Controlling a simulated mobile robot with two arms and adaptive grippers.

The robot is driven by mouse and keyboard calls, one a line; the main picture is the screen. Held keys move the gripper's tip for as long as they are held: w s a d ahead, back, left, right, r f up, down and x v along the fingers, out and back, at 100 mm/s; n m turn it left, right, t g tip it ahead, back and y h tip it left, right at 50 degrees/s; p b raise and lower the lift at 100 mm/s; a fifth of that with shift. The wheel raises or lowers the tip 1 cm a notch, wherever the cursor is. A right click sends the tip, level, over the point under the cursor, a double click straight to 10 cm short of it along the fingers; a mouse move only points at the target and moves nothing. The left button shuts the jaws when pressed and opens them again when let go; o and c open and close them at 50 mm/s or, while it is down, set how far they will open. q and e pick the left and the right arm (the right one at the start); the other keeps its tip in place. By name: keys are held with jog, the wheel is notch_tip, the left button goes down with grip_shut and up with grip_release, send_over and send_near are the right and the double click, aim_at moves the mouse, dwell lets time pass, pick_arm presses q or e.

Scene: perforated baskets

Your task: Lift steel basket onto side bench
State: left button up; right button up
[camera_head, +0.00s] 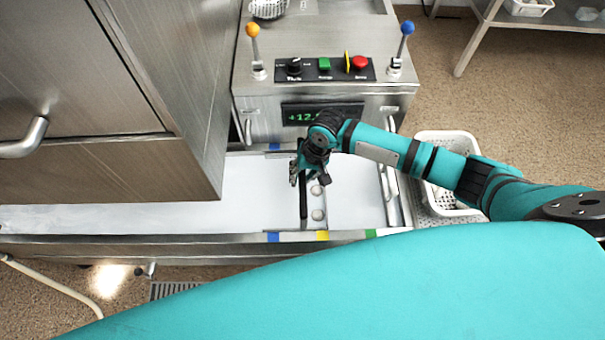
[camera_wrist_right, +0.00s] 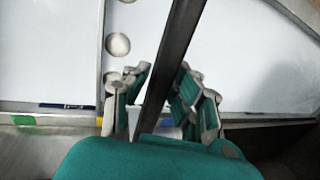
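A shiny perforated metal basket (camera_head: 268,9), seemingly the steel one, sits on top of the steel machine at the top edge of the head view, partly cut off. A metal bench (camera_head: 560,16) stands at the upper right. My right gripper (camera_head: 303,178) is over the white trough, at the upper part of a dark bar (camera_head: 303,205). In the right wrist view the fingers of my right gripper (camera_wrist_right: 160,85) are apart, one on each side of the dark bar (camera_wrist_right: 178,50); contact cannot be told. My left gripper is out of view.
A white perforated basket (camera_head: 450,148) stands on a perforated shelf right of the machine, partly behind my right arm. Another white basket (camera_head: 528,5) is on the bench. A control panel (camera_head: 318,69) with two levers is behind my gripper. A tall steel cabinet (camera_head: 90,95) blocks the left.

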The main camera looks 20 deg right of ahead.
grip_shut()
jog(key=shift+w+r, duration=0.1)
jog(key=shift+d+r+p, duration=0.1)
jog(key=shift+p, duration=0.25)
jog(key=shift+d+r+p, duration=0.15)
jog(key=shift+r+p, duration=0.05)
jog(key=shift+p, duration=0.25)
jog(key=shift+r+p, duration=0.2)
jog(key=shift+p, duration=0.1)
dwell(0.3)
jog(key=shift+p+v, duration=0.85)
jog(key=shift+p, duration=0.2)
jog(key=shift+r, duration=0.15)
